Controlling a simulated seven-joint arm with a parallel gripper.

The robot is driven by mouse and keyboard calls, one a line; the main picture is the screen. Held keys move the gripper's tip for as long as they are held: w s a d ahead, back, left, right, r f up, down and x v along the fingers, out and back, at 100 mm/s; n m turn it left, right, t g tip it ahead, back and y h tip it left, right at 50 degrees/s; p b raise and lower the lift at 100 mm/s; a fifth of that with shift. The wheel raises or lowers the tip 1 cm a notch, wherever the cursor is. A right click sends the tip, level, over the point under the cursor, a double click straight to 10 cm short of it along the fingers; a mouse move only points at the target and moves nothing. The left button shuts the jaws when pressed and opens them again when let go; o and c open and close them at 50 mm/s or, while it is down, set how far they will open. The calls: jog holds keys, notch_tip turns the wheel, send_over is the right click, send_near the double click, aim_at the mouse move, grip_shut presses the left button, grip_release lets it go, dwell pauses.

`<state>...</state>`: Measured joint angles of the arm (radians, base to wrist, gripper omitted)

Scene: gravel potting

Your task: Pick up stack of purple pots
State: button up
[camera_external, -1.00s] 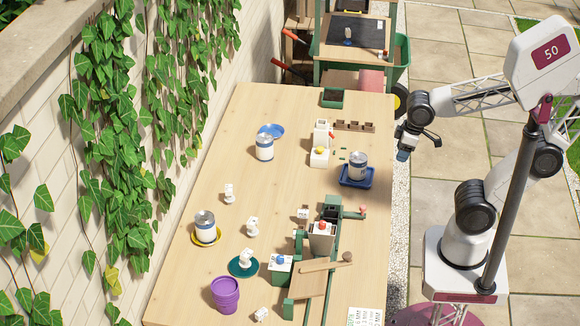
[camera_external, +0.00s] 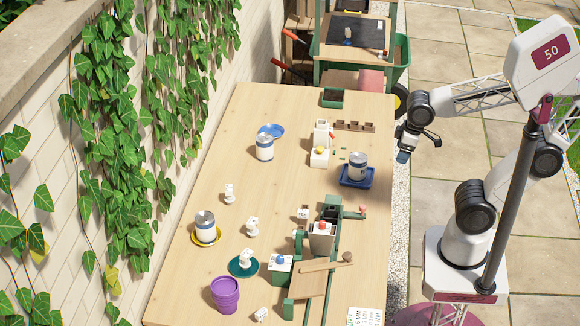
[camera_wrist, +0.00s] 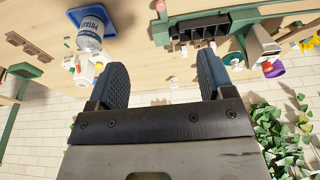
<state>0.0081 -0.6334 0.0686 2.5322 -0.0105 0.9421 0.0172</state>
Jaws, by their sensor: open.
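The stack of purple pots (camera_external: 226,294) stands upright at the near left end of the wooden table. It also shows small near the right side of the wrist view (camera_wrist: 274,68). My gripper (camera_external: 404,155) is beyond the right edge of the table, far from the pots. In the wrist view the two dark finger pads of my gripper (camera_wrist: 162,86) are wide apart with nothing between them.
A green rail with boxes (camera_external: 325,240) stands right of the pots. Cans stand on a yellow saucer (camera_external: 206,241), a blue tray (camera_external: 356,183) and near a blue saucer (camera_external: 271,129). A green saucer (camera_external: 243,270) lies behind the pots. An ivy-covered wall (camera_external: 110,130) borders the left.

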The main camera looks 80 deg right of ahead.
jog(key=o, duration=0.4)
jog(key=w+a+f+m+g+y, duration=0.15)
jog(key=w+a+m+y, duration=0.75)
jog(key=w+a, duration=1.65)
jog(key=w+a+f+m+y, duration=0.2)
jog(key=w+a+f+m, duration=0.1)
jog(key=w+a, duration=0.3)
jog(key=w+a+f+m+t+y, duration=0.1)
jog(key=w+a+f+m, duration=0.3)
jog(key=w, duration=0.6)
jog(key=w+a+f+m+t+y, duration=0.1)
jog(key=w+a+f+m+y, duration=0.2)
jog(key=w+a+f, duration=0.3)
jog(key=shift+w+a+f+m+y, duration=0.15)
jog(key=shift+w+a+m+y, duration=0.1)
jog(key=shift+w+a, duration=0.4)
jog(key=shift+w+a+f+m+y, duration=0.15)
jog(key=shift+w+a+m, duration=0.1)
jog(key=shift+w+a, duration=0.35)
jog(key=shift+w+d, duration=0.1)
jog(key=shift+d, duration=0.1)
